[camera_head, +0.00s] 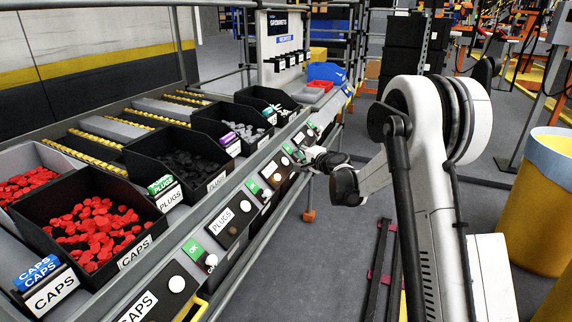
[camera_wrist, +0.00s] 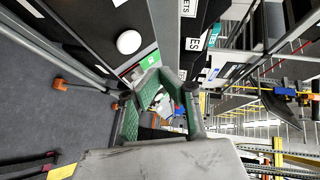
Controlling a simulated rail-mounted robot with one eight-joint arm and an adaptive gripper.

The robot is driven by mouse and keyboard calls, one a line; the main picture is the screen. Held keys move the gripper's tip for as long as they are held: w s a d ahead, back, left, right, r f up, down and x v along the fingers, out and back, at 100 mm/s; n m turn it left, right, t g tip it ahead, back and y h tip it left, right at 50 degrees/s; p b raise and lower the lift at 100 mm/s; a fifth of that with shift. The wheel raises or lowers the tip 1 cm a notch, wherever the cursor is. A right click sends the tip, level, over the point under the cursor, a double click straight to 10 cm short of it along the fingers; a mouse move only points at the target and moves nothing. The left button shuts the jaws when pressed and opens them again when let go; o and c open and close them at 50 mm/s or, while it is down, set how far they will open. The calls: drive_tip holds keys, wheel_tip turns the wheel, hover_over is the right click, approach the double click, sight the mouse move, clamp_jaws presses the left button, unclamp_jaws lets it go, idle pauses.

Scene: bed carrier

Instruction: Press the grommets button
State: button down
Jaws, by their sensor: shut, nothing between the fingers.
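A round white button (camera_wrist: 129,41) on a black panel shows in the wrist view, beside a green tag. A white label ending in "ETS" (camera_wrist: 186,8) is near that panel; most of its word is cut off. In the head view the far panels of the row, with a button (camera_head: 299,157), are small and partly hidden by my gripper (camera_head: 312,155), so I cannot read which is the grommets one. My gripper (camera_wrist: 157,103), with green finger pads, is shut and empty. It is close to the panel row; contact is not visible.
Nearer panels carry a caps button (camera_head: 177,284) and a plugs button (camera_head: 245,206). Black bins, one with red caps (camera_head: 97,226), stand behind the front rail. A yellow barrel (camera_head: 545,195) stands at right. Open floor lies between rail and arm.

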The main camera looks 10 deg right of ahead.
sight(284, 156)
drive_tip(key=shift+w+a+f+b, duration=0.3)
drive_tip(key=shift+a+f, duration=0.2)
drive_tip(key=shift+f, duration=0.1)
drive_tip(key=shift+w+a+f+b, duration=0.3)
drive_tip(key=shift+a+f, duration=0.2)
drive_tip(key=shift+f, duration=0.05)
drive_tip(key=shift+a+f, duration=0.1)
idle(0.6)
drive_tip(key=shift+w+a+f, duration=0.15)
drive_tip(key=shift+a+f, duration=0.05)
drive_tip(key=shift+w+a+f+b, duration=0.2)
drive_tip(key=shift+a+f+b, duration=0.1)
drive_tip(key=shift+b, duration=0.25)
idle(0.7)
drive_tip(key=shift+d, duration=0.1)
drive_tip(key=shift+s+d+r, duration=0.35)
drive_tip(key=shift+d+r, duration=0.15)
drive_tip(key=shift+r, duration=0.1)
drive_tip(key=shift+p, duration=0.3)
drive_tip(key=shift+s+d+r+p, duration=0.4)
drive_tip(key=shift+s+d+r, duration=0.1)
drive_tip(key=shift+d+r, duration=0.35)
drive_tip(key=shift+s+d+r+p, duration=0.4)
drive_tip(key=shift+d+r, duration=0.2)
drive_tip(key=shift+r, duration=0.35)
